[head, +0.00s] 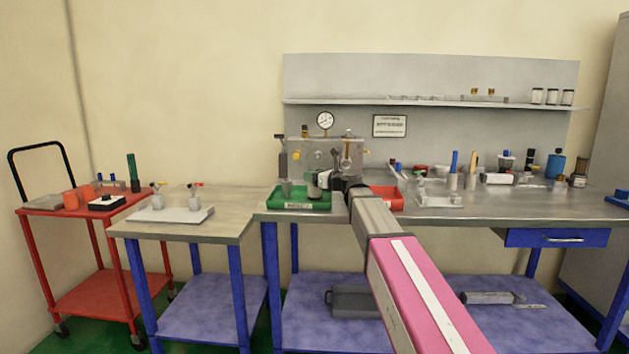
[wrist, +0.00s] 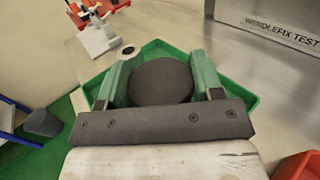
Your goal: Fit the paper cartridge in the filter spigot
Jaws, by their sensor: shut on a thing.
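My gripper (wrist: 166,62) is shut on a dark grey round thing (wrist: 162,82), with one green finger on each side of it. In the wrist view I see only its flat round face. I cannot tell whether it is the paper cartridge. In the head view my gripper (head: 320,181) is over the green tray (head: 302,206), in front of the metal test rig (head: 300,154). The green tray also shows below it in the wrist view (wrist: 236,101). I cannot make out the filter spigot; the arm and gripper hide part of the rig.
A pressure gauge (head: 325,120) tops the rig. A red tray (head: 390,205) lies right of the green one. A white plate (head: 172,215) with small valve fittings is on the left table. Bottles and tools crowd the bench's right half; its front strip is bare.

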